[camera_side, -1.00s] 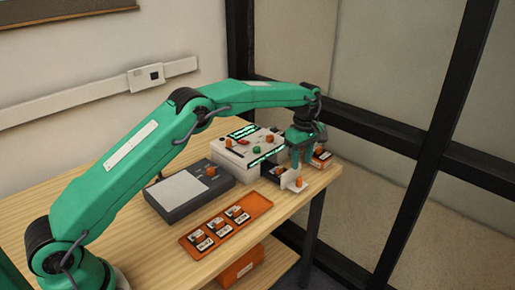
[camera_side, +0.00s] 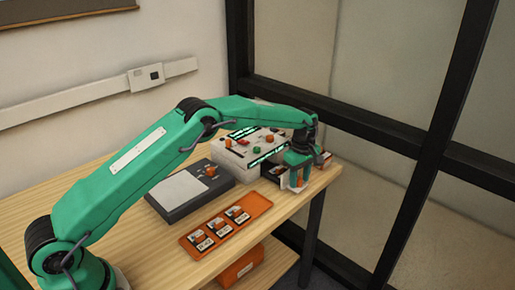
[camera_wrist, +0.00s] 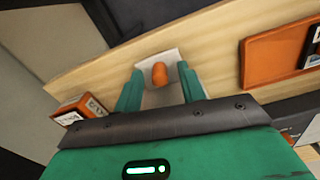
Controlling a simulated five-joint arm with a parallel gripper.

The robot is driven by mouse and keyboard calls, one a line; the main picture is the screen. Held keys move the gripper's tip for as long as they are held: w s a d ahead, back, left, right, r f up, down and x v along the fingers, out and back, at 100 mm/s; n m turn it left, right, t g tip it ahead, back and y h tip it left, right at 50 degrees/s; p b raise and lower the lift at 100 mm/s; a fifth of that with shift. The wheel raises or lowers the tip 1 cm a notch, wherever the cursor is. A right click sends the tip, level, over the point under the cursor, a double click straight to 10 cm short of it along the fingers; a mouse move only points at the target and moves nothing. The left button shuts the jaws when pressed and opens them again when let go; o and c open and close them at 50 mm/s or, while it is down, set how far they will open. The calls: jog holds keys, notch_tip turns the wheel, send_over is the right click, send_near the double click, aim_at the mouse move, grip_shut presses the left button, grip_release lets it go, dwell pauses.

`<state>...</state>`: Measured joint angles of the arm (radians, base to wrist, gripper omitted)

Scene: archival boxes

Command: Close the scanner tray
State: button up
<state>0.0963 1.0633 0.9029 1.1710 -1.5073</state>
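The scanner (camera_side: 228,158) is a pale box with lit green displays and orange and green knobs on top. Its dark tray (camera_side: 271,171) sticks out of the front, toward the table's near right edge. The tray's white front plate (camera_wrist: 147,68) carries an orange knob (camera_wrist: 159,74), both clear in the wrist view. My gripper (camera_side: 297,187) is at this front plate and hides most of it from the side. In the wrist view, my gripper's (camera_wrist: 158,88) green fingers stand apart on either side of the knob, with gaps showing.
An orange box with a label (camera_side: 326,158) stands right of my gripper; it also shows in the wrist view (camera_wrist: 80,107). An orange tray (camera_side: 260,204) with several labelled pieces lies in front of the scanner. A grey device with a white pad (camera_side: 182,188) lies left.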

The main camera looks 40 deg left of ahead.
grip_shut()
jog(key=a, duration=0.9)
jog(key=shift+a+r, duration=0.1)
jog(key=shift+a, duration=0.25)
jog(key=shift+c, duration=1)
grip_release()
jog(key=shift+o, duration=1)
jog(key=shift+d, duration=0.1)
notch_tip(320, 180, up, 8)
